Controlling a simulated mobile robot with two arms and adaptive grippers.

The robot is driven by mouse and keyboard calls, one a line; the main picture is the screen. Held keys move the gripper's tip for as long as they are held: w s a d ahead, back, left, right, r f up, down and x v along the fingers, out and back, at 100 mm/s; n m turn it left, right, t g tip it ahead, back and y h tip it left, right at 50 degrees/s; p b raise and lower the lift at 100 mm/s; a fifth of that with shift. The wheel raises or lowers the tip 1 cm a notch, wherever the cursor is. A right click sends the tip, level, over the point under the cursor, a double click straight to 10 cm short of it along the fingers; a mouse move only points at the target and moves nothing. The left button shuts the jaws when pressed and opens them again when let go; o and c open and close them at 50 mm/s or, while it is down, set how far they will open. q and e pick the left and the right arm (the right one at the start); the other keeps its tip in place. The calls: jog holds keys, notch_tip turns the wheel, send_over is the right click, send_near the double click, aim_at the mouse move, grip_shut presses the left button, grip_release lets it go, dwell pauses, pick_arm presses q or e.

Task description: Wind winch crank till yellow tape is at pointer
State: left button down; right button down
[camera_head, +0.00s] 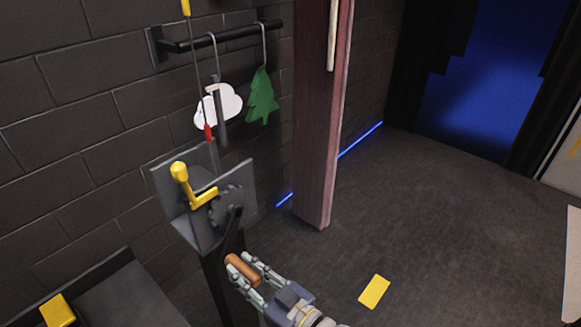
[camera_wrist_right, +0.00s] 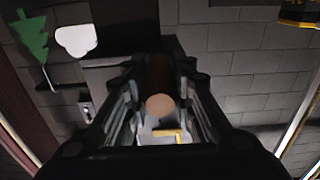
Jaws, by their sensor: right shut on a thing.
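The winch (camera_head: 205,235) is a grey bracket with a toothed wheel (camera_head: 228,207) on a dark post. My right gripper (camera_head: 241,266) is shut on the orange-brown crank handle (camera_head: 238,267), below the wheel. The handle's round end also shows between the fingers in the right wrist view (camera_wrist_right: 159,106). A dark crank arm (camera_head: 232,232) runs down from the wheel. A thin line (camera_head: 195,60) rises above the winch. Yellow tape (camera_head: 186,7) is on it at the top picture edge. A small red piece (camera_head: 208,131), possibly the pointer, is beside the line lower down. My left gripper is not in view.
A yellow lever (camera_head: 181,174) sticks up on the bracket. A white cloud (camera_head: 220,108) and green tree (camera_head: 262,97) hang from a wall rail. A reddish post (camera_head: 318,120) stands right of the winch. A yellow patch (camera_head: 374,291) lies on the open floor.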

jog(key=shift+w+r, duration=0.1)
jog(key=shift+r, duration=0.3)
jog(key=shift+a+r, duration=0.1)
jog(key=shift+r, duration=0.15)
jog(key=s+a+r+p, duration=0.1)
jog(key=p, duration=0.1)
jog(key=s+a+r+p, duration=0.1)
jog(key=s+r+p, duration=0.1)
jog(key=p, duration=0.1)
jog(key=shift+s+a, duration=0.1)
jog(key=shift+r, duration=0.1)
jog(key=r+p, duration=0.1)
jog(key=p, duration=0.1)
jog(key=s+r+p, duration=0.1)
jog(key=r, duration=0.1)
jog(key=a+r+p, duration=0.1)
jog(key=p, duration=0.1)
jog(key=shift+s+r+p, duration=0.25)
jog(key=shift+r+p, duration=0.05)
jog(key=shift+r, duration=0.05)
